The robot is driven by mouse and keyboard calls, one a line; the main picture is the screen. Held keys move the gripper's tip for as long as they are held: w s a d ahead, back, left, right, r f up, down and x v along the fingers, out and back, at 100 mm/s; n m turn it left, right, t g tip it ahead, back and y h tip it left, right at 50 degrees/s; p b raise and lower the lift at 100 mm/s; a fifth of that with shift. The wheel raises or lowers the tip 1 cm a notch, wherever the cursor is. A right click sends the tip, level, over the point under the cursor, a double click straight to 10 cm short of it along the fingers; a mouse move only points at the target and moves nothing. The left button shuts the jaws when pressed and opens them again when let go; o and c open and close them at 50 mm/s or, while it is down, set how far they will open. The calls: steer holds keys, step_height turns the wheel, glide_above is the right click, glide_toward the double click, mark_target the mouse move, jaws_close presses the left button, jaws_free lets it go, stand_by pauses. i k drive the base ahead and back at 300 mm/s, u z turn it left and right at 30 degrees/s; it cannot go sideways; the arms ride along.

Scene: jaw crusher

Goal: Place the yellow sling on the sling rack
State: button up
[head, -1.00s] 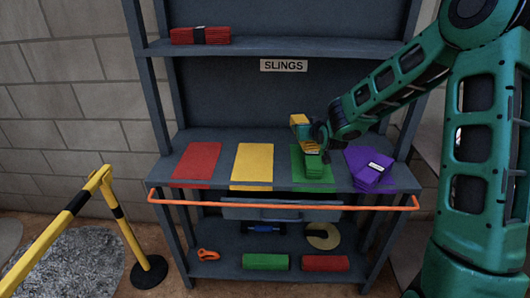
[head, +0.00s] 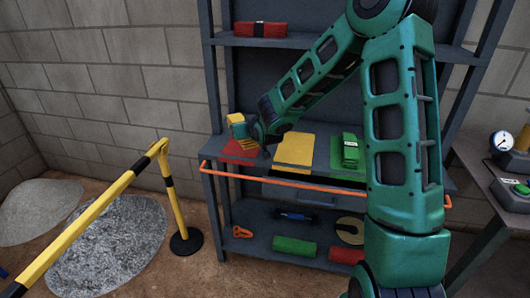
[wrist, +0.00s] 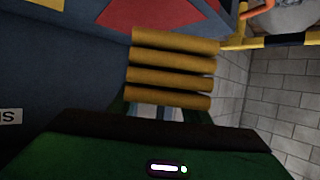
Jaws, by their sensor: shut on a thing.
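My gripper (head: 243,134) is shut on the yellow sling (head: 236,119), a folded bundle held above the shelf near the red patch (head: 241,148). In the wrist view, the sling (wrist: 172,70) shows as several yellow rolls in front of my gripper (wrist: 165,108). The sling rack (head: 215,147) is a dark shelf unit with coloured patches. Its yellow patch (head: 294,149) is bare, right of the sling. A green folded sling (head: 350,152) lies on the green patch (head: 337,160). My arm hides the rack's right part.
A red sling (head: 260,29) lies on the upper shelf. An orange rail (head: 290,180) crosses the rack's front. A yellow-black barrier (head: 100,205) stands front left. A table with a gauge (head: 502,140) is at right. Rolls and a shackle (head: 242,232) lie on the bottom shelf.

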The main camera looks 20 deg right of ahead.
mark_target(296, 147)
steer(key=u, duration=1.1)
steer(key=k, duration=0.55)
steer(key=z, duration=0.55)
steer(key=i, duration=1)
steer(key=z, duration=0.05)
